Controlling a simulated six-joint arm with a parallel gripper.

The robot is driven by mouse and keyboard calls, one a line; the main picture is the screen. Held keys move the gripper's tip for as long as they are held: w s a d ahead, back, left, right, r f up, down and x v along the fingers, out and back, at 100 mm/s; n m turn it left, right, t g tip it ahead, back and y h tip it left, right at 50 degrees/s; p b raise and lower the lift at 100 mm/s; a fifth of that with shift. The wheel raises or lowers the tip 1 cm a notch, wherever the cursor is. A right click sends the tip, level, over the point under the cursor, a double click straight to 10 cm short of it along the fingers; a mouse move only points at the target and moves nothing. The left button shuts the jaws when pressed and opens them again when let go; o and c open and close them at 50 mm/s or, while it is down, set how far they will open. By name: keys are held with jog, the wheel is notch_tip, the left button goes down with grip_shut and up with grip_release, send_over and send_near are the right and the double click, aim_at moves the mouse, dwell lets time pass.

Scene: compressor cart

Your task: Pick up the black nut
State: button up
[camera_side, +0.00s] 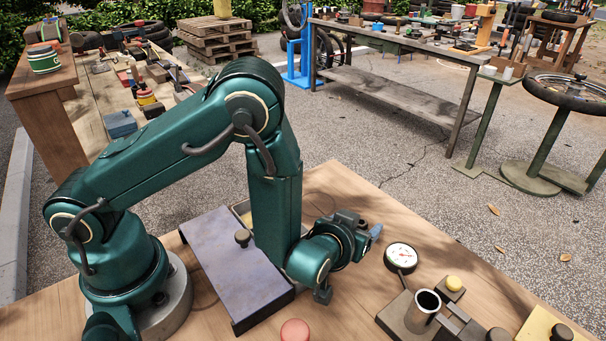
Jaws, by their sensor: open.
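I cannot single out the black nut for certain. A small dark knob-like piece (242,237) stands on the grey-purple raised plate (225,262) beside my arm. Another dark round piece (561,331) sits on a yellow block at the lower right, and one more dark piece (499,334) is at the bottom edge. My gripper (352,238) is at the end of the green arm, right of the plate and low over the wooden table. It is open, with nothing seen between its jaws. The wrist partly hides the jaws. It is apart from all these dark pieces.
A round white gauge (400,257) lies right of my gripper. A metal cylinder (422,310) stands on a brown block, near a yellow button (453,284). A red round piece (294,331) is at the front. The wooden table (345,305) has bare room between them.

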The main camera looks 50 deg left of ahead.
grip_shut()
jog(key=shift+r, duration=0.15)
